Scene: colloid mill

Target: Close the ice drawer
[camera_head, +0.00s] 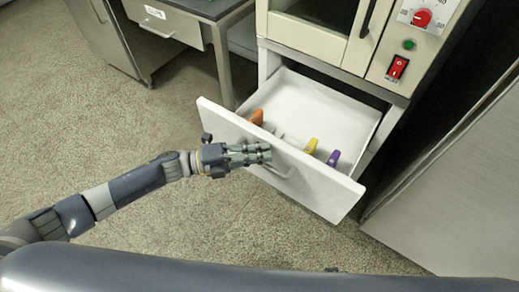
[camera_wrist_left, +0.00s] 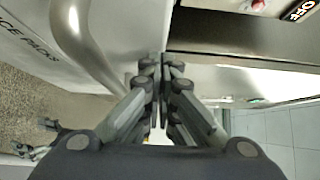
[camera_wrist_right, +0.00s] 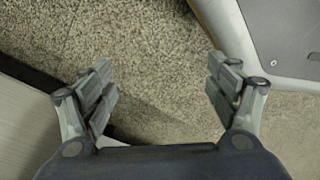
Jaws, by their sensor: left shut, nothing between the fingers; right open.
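The white ice drawer (camera_head: 330,196) is pulled out below a beige cabinet, and its front panel faces the lower left. A curved metal handle (camera_head: 281,172) is on that panel. Inside lie an orange item (camera_head: 257,117), a yellow item (camera_head: 310,146) and a purple item (camera_head: 333,158). My left gripper (camera_head: 264,153) is shut and empty at the front panel, close to the handle; I cannot tell if it touches. In the left wrist view the handle (camera_wrist_left: 72,30) shows beside the shut fingers (camera_wrist_left: 161,64), with lettering on the panel. My right gripper (camera_wrist_right: 163,75) is open and empty above the floor.
The beige cabinet (camera_head: 320,50) has a red dial (camera_head: 421,18) and a red switch (camera_head: 397,67). A grey metal surface (camera_head: 455,180) stands to the right. A desk with a drawer (camera_head: 165,22) is at the back left. Speckled floor (camera_head: 120,125) is clear in front.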

